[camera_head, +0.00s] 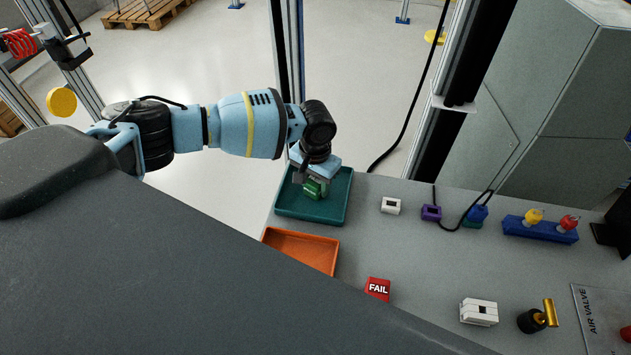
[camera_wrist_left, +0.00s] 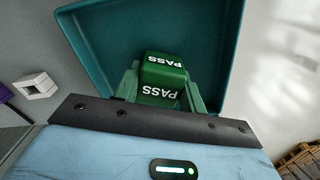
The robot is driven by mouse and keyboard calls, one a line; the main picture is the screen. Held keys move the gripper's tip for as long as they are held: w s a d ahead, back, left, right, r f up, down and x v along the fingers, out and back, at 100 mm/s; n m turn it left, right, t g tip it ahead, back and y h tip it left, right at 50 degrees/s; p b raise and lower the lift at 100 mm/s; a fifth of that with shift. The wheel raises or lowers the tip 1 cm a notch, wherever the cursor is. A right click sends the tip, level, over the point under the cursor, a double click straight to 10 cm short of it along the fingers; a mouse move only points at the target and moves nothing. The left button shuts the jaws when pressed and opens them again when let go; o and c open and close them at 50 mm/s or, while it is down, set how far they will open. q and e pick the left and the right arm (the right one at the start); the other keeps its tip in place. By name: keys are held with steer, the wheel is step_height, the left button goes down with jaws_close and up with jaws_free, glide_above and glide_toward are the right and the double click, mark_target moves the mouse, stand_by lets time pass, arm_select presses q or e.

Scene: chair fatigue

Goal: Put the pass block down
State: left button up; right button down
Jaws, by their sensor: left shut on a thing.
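The green pass block (camera_head: 312,189) is in my left gripper (camera_head: 314,186), inside the outline of the teal tray (camera_head: 345,205) at the table's back left. In the left wrist view the pass block (camera_wrist_left: 164,75) shows white PASS lettering on two faces. The left gripper's green fingers (camera_wrist_left: 163,88) are shut on its sides, and the teal tray (camera_wrist_left: 225,50) lies behind it. I cannot tell whether the block touches the tray floor. My right gripper is not in view.
An orange tray (camera_head: 300,250) and a red FAIL block (camera_head: 377,288) are nearer on the grey table (camera_head: 400,245). My dark body covers the lower left.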

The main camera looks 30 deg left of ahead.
mark_target(315, 180)
arm_select(q)
steer(key=shift+f, duration=0.15)
steer(key=o, duration=1)
step_height(315, 180, up, 11)
steer(key=shift+r+p, duration=0.1)
steer(key=shift+p, duration=0.35)
steer(key=shift+r, duration=0.65)
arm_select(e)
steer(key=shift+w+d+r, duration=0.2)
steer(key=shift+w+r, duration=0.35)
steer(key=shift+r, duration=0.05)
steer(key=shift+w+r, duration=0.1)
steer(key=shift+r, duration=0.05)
arm_select(q)
steer(key=shift+f, duration=0.1)
